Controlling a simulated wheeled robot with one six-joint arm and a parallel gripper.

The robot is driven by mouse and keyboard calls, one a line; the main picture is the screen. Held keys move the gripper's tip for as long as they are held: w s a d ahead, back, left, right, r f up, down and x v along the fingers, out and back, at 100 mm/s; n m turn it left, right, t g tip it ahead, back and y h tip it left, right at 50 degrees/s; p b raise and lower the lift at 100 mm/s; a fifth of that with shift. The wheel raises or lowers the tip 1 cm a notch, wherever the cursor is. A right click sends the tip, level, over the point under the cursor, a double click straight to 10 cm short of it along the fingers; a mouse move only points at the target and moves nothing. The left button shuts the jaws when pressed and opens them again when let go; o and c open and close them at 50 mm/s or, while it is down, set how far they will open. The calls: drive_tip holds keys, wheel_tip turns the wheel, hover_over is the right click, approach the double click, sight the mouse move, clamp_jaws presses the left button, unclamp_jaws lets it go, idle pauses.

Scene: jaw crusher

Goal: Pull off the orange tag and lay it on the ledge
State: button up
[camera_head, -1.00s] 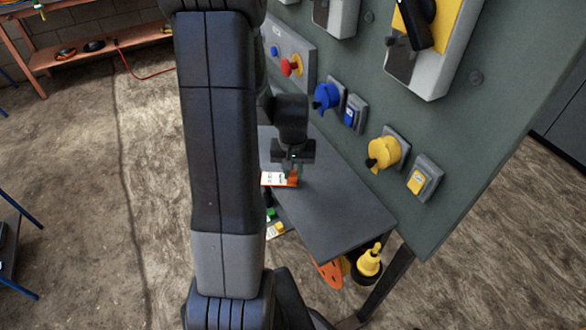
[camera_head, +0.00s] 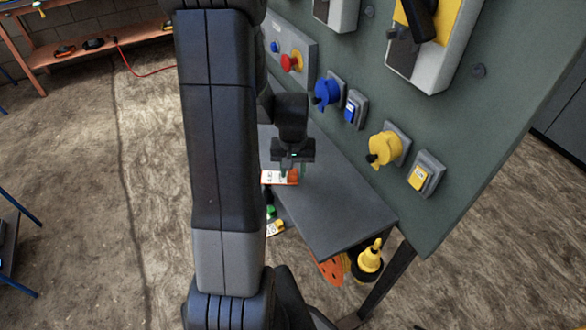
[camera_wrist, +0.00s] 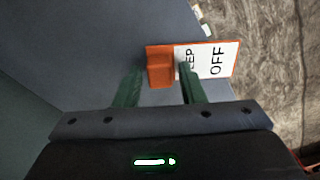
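The orange tag (camera_wrist: 215,60) has a white face with black lettering, of which "OFF" is readable, and an orange block at one end. In the wrist view it lies at the ledge's edge, its lettered end reaching past that edge. In the head view the tag (camera_head: 272,177) shows on the near left edge of the grey ledge (camera_head: 325,205). My gripper (camera_wrist: 160,82) has its two green fingers spread, one on each side of the orange block, with gaps visible. In the head view my gripper (camera_head: 292,174) is just above the ledge at the tag.
A grey-green panel above the ledge carries a blue knob (camera_head: 327,92), a yellow knob (camera_head: 384,149) and a red knob (camera_head: 291,62). Yellow and orange items (camera_head: 369,262) sit below the ledge. The ledge's right part is clear.

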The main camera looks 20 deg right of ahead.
drive_tip(key=shift+o, duration=0.9)
wheel_tip(320, 180, up, 14)
drive_tip(key=p, duration=0.1)
drive_tip(key=shift+s, duration=0.3)
drive_tip(key=shift+a+f, duration=0.1)
drive_tip(key=shift+f, duration=0.05)
drive_tip(key=f, duration=0.9)
drive_tip(key=f+b, duration=0.1)
drive_tip(key=f, duration=0.3)
drive_tip(key=shift+w+f, duration=0.3)
drive_tip(key=shift+f, duration=0.05)
drive_tip(key=shift+r, duration=0.25)
drive_tip(key=shift+f, duration=0.15)
